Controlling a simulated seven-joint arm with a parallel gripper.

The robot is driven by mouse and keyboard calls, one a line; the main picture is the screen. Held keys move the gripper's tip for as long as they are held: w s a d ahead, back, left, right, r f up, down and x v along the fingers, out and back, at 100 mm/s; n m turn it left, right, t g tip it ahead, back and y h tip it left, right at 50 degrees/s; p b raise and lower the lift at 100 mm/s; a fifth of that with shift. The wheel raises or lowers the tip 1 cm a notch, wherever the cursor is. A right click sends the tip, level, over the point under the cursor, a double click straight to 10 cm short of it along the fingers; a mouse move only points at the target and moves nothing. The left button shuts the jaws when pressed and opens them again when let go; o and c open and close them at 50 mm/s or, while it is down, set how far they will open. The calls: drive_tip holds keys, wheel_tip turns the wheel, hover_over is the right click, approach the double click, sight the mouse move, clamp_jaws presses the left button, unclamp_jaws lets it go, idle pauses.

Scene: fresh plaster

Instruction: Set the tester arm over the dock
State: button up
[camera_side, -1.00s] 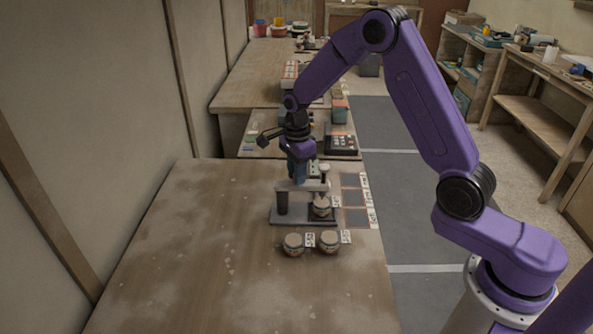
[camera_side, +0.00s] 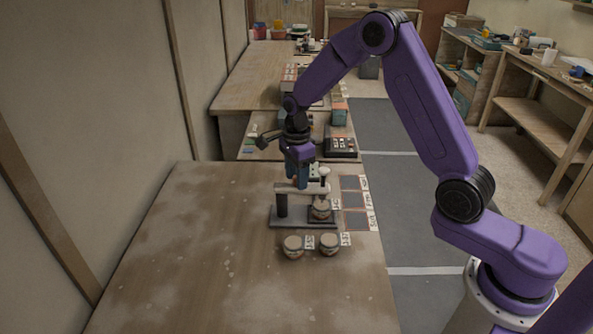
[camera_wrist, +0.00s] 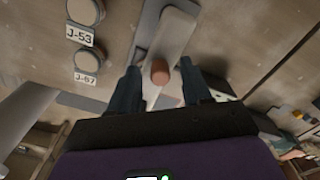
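The tester in the side view has a grey base (camera_side: 290,223), a dark post at the left and a pale horizontal arm (camera_side: 315,189). The arm reaches right, over the dock (camera_side: 333,214), where a lidded jar (camera_side: 321,207) stands. My gripper (camera_side: 302,185) points down at the arm. In the wrist view the tester arm (camera_wrist: 175,38) runs below my gripper (camera_wrist: 160,88). A reddish-brown peg (camera_wrist: 160,71) on it lies between my fingers, which are apart with gaps on both sides. The docked jar is not clearly seen there.
Two lidded jars (camera_side: 293,244) (camera_side: 329,242) with tags stand in front of the tester; the wrist view shows tags J-53 (camera_wrist: 80,35) and J-67 (camera_wrist: 86,79). Labelled dark squares (camera_side: 355,221) line the right table edge. The table's left and front are clear.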

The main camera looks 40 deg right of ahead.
wheel_tip(320, 180, up, 17)
drive_tip(key=shift+r, duration=0.2)
idle(0.4)
drive_tip(key=s+a+f+n, duration=0.1)
drive_tip(key=s+a+n, duration=0.3)
drive_tip(key=s+n, duration=0.4)
drive_tip(key=s+a+n, duration=0.3)
drive_tip(key=s+n, duration=0.5)
drive_tip(key=s+d+f+n, duration=0.2)
drive_tip(key=s+n, duration=0.6)
drive_tip(key=s, duration=0.2)
drive_tip(key=s+d+f+n, duration=0.2)
drive_tip(key=s+n, duration=0.7)
drive_tip(key=s, duration=0.1)
drive_tip(key=shift+d+f, duration=0.3)
drive_tip(key=shift+f, duration=0.1)
idle(0.3)
